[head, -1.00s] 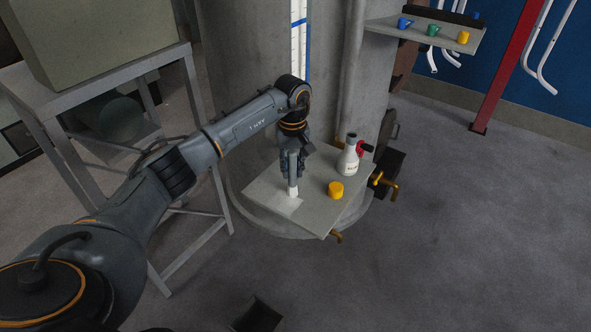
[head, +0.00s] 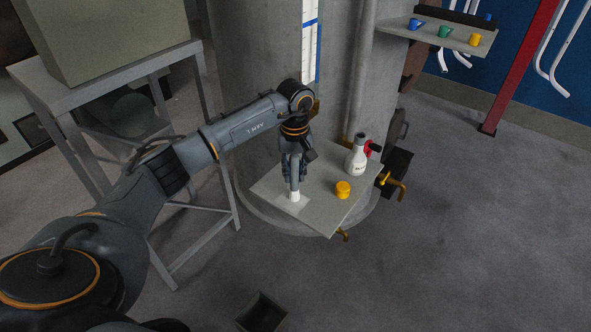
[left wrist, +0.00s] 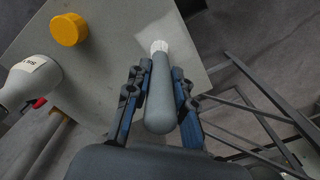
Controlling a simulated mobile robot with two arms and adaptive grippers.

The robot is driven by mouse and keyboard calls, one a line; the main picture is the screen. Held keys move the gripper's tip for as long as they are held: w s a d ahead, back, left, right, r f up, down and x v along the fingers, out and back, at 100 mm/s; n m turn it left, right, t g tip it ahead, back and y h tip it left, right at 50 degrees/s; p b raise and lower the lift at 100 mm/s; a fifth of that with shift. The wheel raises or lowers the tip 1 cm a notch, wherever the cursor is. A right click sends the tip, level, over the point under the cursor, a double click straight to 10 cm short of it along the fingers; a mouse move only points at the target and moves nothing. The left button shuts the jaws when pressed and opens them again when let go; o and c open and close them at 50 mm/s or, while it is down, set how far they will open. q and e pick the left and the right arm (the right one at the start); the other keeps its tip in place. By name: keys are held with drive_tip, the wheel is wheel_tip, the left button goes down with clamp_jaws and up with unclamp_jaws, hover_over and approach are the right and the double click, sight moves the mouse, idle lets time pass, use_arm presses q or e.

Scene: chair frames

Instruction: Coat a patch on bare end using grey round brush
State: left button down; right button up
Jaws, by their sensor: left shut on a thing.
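My left gripper (head: 294,172) is shut on the grey round brush (left wrist: 160,98), whose handle lies between both fingers in the left wrist view. Its white bristles (head: 295,196) point down at the grey board (head: 330,217). They are over a paler patch (head: 303,207) at the board's left end, and seem to touch it. The patch also shows in the left wrist view (left wrist: 178,29), partly hidden by the brush. My right gripper is not in view.
A yellow jar (head: 343,190) and a white labelled bottle (head: 356,160) stand on the board, right of the brush. A concrete column (head: 265,60) rises behind. A metal stand (head: 110,92) is at left. A shelf (head: 430,41) holds small coloured cups. Floor at right is clear.

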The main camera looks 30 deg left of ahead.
use_arm(q)
drive_tip(key=shift+s, duration=0.1)
drive_tip(key=shift+s+p, duration=0.3)
drive_tip(key=shift+s, duration=0.2)
drive_tip(key=shift+s+a, duration=0.1)
drive_tip(key=shift+s, duration=0.55)
drive_tip(key=shift+s, duration=0.1)
drive_tip(key=shift+s+a+p, duration=0.1)
drive_tip(key=shift+s+p, duration=0.35)
drive_tip(key=shift+s, duration=0.75)
drive_tip(key=shift+w+a+b, duration=0.1)
drive_tip(key=shift+a+b, duration=0.25)
drive_tip(key=shift+a, duration=0.3)
